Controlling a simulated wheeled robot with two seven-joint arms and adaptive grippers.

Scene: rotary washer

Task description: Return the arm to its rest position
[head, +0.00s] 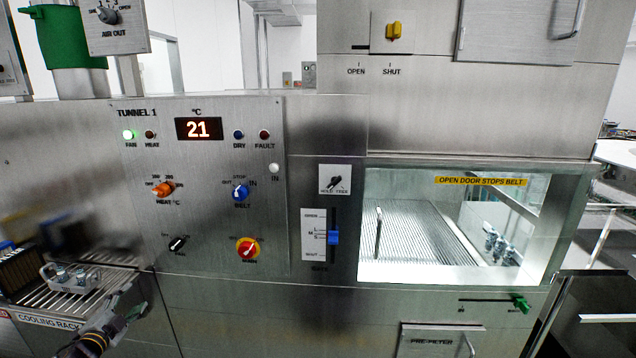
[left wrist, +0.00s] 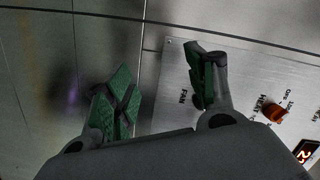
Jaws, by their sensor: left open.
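My left gripper (head: 124,312) is at the lower left of the head view, over the right end of the cooling rack and just in front of the machine's steel front. In the left wrist view the gripper (left wrist: 160,85) has its two green-padded fingers spread apart with nothing between them. The steel front and the left part of the control panel (left wrist: 180,120) show beyond the fingers. In the head view the control panel (head: 205,215) carries an orange heat knob (head: 163,190), a blue belt knob (head: 240,192) and a red-and-yellow main switch (head: 248,249). My right gripper is not in view.
The cooling rack (head: 128,283) at lower left holds a small metal carrier (head: 72,278). A blue slider (head: 333,237) and a lit window (head: 460,205) are right of the panel. A green handle (head: 520,304) sticks out lower right. The display (head: 199,129) reads 21.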

